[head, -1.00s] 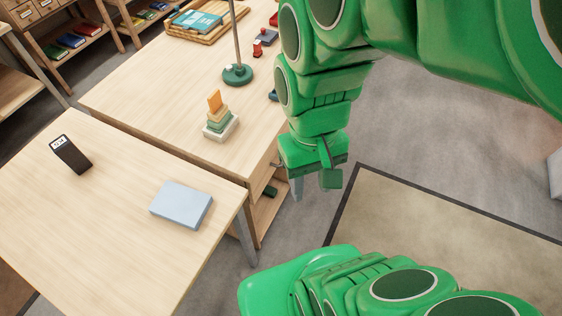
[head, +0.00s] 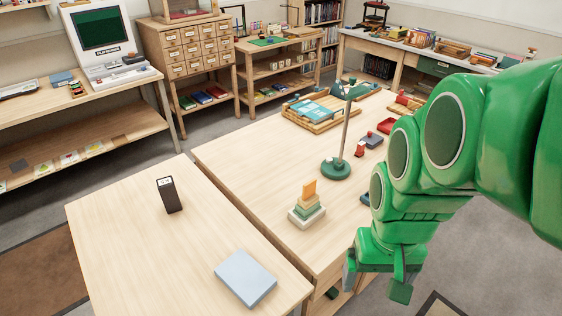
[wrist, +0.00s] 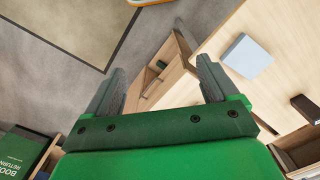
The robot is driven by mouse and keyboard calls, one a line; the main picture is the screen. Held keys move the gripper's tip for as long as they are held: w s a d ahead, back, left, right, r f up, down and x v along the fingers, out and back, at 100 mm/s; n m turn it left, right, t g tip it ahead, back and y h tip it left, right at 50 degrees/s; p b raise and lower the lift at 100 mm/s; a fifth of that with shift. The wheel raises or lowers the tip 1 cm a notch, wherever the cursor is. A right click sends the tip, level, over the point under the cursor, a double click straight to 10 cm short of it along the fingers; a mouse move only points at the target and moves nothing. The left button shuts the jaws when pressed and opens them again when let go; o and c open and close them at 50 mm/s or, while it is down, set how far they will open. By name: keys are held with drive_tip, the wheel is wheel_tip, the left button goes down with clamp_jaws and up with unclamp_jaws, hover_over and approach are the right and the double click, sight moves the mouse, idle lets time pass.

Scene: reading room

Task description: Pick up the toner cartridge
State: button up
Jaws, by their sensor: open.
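I see no thing clearly marked as a toner cartridge. A black upright block (head: 168,195) with a small white label near its top stands on the near wooden table (head: 120,230); its label is too small to read, and I cannot tell whether it is the cartridge. It also shows as a dark block in the wrist view (wrist: 304,108), at the right edge. My gripper (head: 362,272) hangs to the right of the tables, well apart from the block. In the wrist view its two grey fingers (wrist: 158,85) are spread with nothing between them.
A pale blue box (head: 245,278) lies on the near table. A stacked-block pile (head: 308,214), a green lamp (head: 336,168) and a wooden tray (head: 310,126) stand on the second table. A computer (head: 105,45) and card drawers (head: 190,45) stand behind. Floor is open at right.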

sight(167, 188)
drive_tip(key=w+a+f+n+t+y, duration=0.1)
drive_tip(key=w+a+f+t, duration=0.25)
drive_tip(key=w+a, duration=0.9)
drive_tip(key=w+a+f+n+t+y, duration=0.1)
drive_tip(key=w+a+f+n+t, duration=0.2)
drive_tip(key=w+a, duration=0.95)
drive_tip(key=w+a+f+t+y, duration=0.1)
drive_tip(key=w+a+f+t, duration=0.1)
drive_tip(key=a, duration=0.7)
drive_tip(key=w+a+f+n+t+y, duration=0.1)
drive_tip(key=a+f, duration=0.3)
drive_tip(key=a, duration=0.5)
drive_tip(key=w+a+f+n+t+y, duration=0.1)
drive_tip(key=w+a+f+t+y, duration=0.1)
drive_tip(key=a, duration=0.7)
drive_tip(key=shift+w+a+f+t+y, duration=0.1)
drive_tip(key=shift+w+f+t+y, duration=0.15)
drive_tip(key=shift+w, duration=0.2)
drive_tip(key=shift+w+a+f+t+y, duration=0.1)
drive_tip(key=shift+w+f+y, duration=0.1)
drive_tip(key=shift+w+y, duration=0.2)
drive_tip(key=shift+x, duration=3.85)
drive_tip(key=shift+s+a, duration=0.1)
drive_tip(key=c, duration=1.3)
drive_tip(key=shift+r, duration=0.1)
